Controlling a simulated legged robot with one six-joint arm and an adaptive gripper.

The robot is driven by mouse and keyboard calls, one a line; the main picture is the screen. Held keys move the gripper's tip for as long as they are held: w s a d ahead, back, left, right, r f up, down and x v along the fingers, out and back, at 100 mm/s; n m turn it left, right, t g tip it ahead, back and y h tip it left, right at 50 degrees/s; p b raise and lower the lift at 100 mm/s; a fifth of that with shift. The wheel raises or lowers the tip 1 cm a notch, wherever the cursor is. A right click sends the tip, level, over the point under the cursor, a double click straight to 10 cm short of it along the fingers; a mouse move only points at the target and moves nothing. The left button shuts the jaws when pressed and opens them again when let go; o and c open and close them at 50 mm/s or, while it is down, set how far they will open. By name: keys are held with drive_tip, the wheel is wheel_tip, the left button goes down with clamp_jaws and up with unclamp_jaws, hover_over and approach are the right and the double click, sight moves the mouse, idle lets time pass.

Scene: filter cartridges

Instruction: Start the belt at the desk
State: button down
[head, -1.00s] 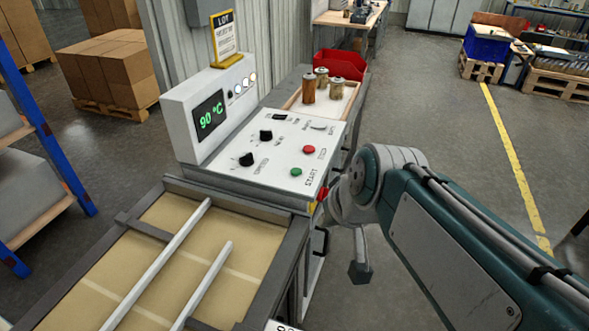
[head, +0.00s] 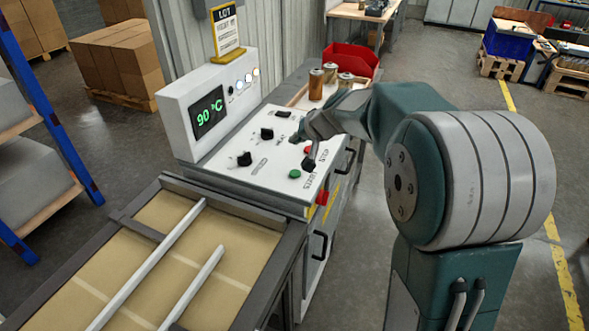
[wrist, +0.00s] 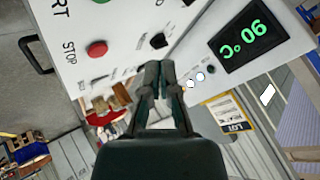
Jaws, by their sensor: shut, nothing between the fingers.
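The sloped white control desk (head: 258,172) stands in the middle of the head view. The green START button (head: 295,174) is in view on its near part; in the wrist view only its edge (wrist: 100,2) shows at the top. My gripper (wrist: 158,70) is shut and empty, over the panel's right side near the buttons. I cannot tell contact. The tan belt (head: 150,275) lies in front of the desk.
Black knobs (head: 244,158) and a display (head: 208,112) reading 90 °C are on the desk. A red knob (head: 322,197) is on its front side. Filter cartridges (head: 315,84) and a red bin (head: 350,66) stand behind. Two white rails (head: 150,262) run over the belt.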

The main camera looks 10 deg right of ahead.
sight(296, 174)
drive_tip(key=shift+w+f, duration=0.2)
drive_tip(key=shift+w, duration=0.3)
drive_tip(key=shift+w+f, duration=0.2)
drive_tip(key=shift+w, duration=0.25)
drive_tip(key=shift+f, duration=4.45)
drive_tip(key=shift+d, duration=0.1)
drive_tip(key=shift+s+f, duration=0.1)
drive_tip(key=shift+f, duration=0.2)
